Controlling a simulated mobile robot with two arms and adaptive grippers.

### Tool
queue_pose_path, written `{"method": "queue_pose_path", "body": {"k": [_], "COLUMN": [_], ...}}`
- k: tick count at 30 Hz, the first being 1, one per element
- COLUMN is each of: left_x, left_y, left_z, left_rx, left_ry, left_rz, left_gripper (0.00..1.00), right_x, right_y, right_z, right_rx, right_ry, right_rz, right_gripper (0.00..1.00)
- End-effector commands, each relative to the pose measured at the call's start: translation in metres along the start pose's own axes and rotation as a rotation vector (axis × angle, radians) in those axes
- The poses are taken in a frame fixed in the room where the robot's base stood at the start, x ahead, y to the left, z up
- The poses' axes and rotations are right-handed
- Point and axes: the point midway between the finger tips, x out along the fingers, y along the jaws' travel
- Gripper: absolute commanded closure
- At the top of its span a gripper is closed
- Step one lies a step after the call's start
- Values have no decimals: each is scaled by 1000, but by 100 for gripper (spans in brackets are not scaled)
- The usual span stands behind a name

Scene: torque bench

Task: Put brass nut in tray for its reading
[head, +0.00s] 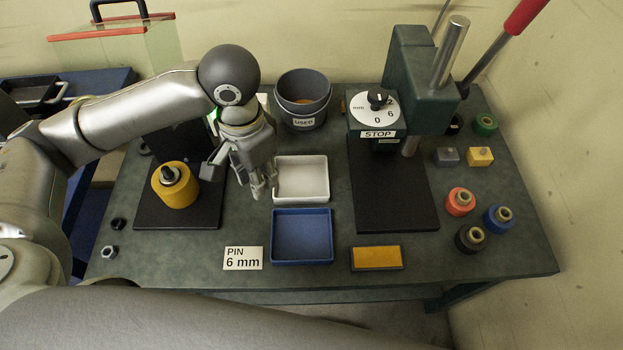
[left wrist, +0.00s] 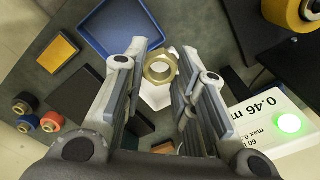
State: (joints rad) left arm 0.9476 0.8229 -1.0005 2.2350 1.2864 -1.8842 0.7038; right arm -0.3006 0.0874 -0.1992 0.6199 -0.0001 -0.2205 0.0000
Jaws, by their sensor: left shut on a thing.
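My left gripper (head: 262,190) is at the left edge of the white tray (head: 324,180), fingers pointing down. In the left wrist view its fingers (left wrist: 160,72) are shut on the brass nut (left wrist: 151,79), a ring with an open hole. The nut is not clear in the head view. Part of the white tray shows behind the nut in the wrist view. The blue tray (head: 302,263) lies in front of the white one and looks empty. A white display (left wrist: 262,112) reads 0.46 with a green light lit. My right gripper is not in view.
A green press (head: 425,75) with a dial stands at the back right. A grey bucket (head: 303,112) labelled USED is behind the white tray. A yellow roller (head: 175,187) stands left of the gripper. Several coloured parts lie at the right. A "PIN 6 mm" card (head: 243,258) lies in front.

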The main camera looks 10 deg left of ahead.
Motion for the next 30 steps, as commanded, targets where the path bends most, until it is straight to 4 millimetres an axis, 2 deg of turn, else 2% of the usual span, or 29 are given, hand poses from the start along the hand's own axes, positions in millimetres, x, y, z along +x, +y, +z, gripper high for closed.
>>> {"method": "queue_pose_path", "body": {"k": [8,15,21,27,30], "left_x": [20,35,47,56,59], "left_y": [10,18,25,31,33], "left_z": [-6,-10,-14,-16,-17], "left_rx": [595,1105,1526,1865,1971], "left_ry": [0,0,2,3,2], "left_rz": [1,1,1,1,2], "left_gripper": [100,100,100,100,100], "right_x": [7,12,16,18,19], "right_y": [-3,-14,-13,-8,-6], "right_z": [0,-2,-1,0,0], "right_rx": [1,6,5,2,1], "right_ry": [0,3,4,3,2], "right_rz": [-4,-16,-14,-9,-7], "right_gripper": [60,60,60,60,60]}}
